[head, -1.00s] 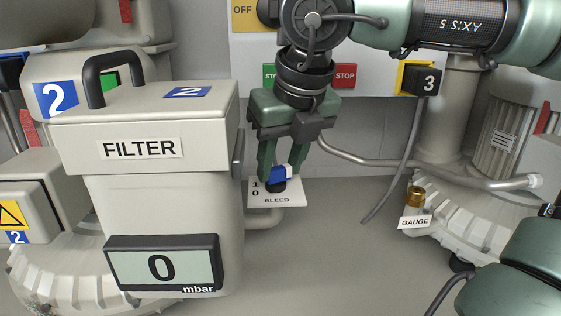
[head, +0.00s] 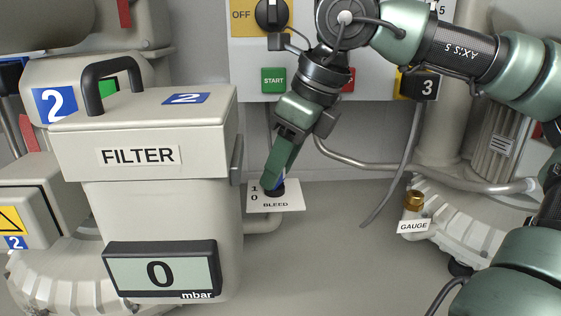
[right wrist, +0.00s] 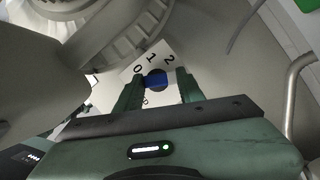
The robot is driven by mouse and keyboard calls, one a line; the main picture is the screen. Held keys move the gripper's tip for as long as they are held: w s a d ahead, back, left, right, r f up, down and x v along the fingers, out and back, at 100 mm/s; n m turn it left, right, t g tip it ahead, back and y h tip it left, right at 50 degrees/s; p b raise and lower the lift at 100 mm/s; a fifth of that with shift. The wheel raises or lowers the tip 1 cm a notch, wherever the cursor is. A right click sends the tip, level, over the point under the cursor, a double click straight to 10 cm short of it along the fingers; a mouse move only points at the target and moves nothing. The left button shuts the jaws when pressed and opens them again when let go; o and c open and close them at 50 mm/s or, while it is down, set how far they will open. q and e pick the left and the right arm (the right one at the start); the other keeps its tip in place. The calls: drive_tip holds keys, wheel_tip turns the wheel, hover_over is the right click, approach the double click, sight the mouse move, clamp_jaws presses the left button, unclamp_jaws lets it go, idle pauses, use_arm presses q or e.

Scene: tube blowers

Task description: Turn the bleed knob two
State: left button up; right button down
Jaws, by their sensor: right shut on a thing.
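The bleed knob (head: 281,184) is a blue bar on a black round base, on a white plate (head: 288,207) marked BLEED beside the filter housing. My right gripper (head: 272,184) leans down to it from the upper right and is shut on the blue bar. In the right wrist view the knob (right wrist: 156,83) sits between the two green fingers (right wrist: 157,88), with 0, 1 and 2 on the plate beyond. In the head view the fingers hide most of the bar and the 2. Which number the bar points at, I cannot tell. My left gripper is not in view.
The filter housing (head: 150,140) stands close left of the plate, with a display (head: 162,272) reading 0 mbar. A wall panel with a START button (head: 273,80) and a black switch (head: 272,14) is behind. The gauge fitting (head: 414,205) is at right.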

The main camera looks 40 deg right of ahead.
drive_tip(key=shift+w+n, duration=0.1)
drive_tip(key=shift+n, duration=0.5)
drive_tip(key=c, duration=0.9)
unclamp_jaws()
drive_tip(key=b+v, duration=0.1)
drive_tip(key=v, duration=0.6)
drive_tip(key=shift+d+r, duration=0.2)
drive_tip(key=shift+r, duration=0.15)
drive_tip(key=shift+y, duration=0.3)
